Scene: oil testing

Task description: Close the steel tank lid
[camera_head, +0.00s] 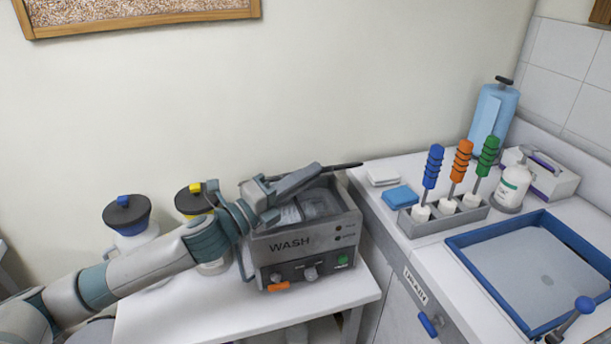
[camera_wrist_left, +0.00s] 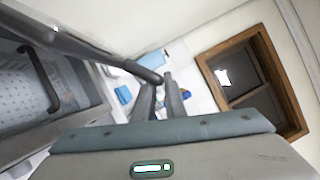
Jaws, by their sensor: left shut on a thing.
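The steel tank (camera_head: 290,243), marked WASH, stands on a white table. Its top is at least partly open, and a perforated basket (camera_wrist_left: 22,95) shows inside it in the left wrist view. The lid (camera_head: 342,166) shows as a dark, thin edge above the tank's back right; most of it is hidden behind my gripper. In the left wrist view the lid's dark edge (camera_wrist_left: 100,58) runs from upper left to my fingertips. My left gripper (camera_head: 318,172) reaches over the tank from the left and is shut on the lid. It also shows in the left wrist view (camera_wrist_left: 160,85). My right gripper is not in view.
Two dark-topped containers, one with a blue band (camera_head: 127,214) and one yellow (camera_head: 193,200), stand left of the tank behind my arm. Right of it, a counter holds a rack (camera_head: 440,222) with coloured-handled tools, a blue tray (camera_head: 465,245) and a blue cloth (camera_head: 400,196).

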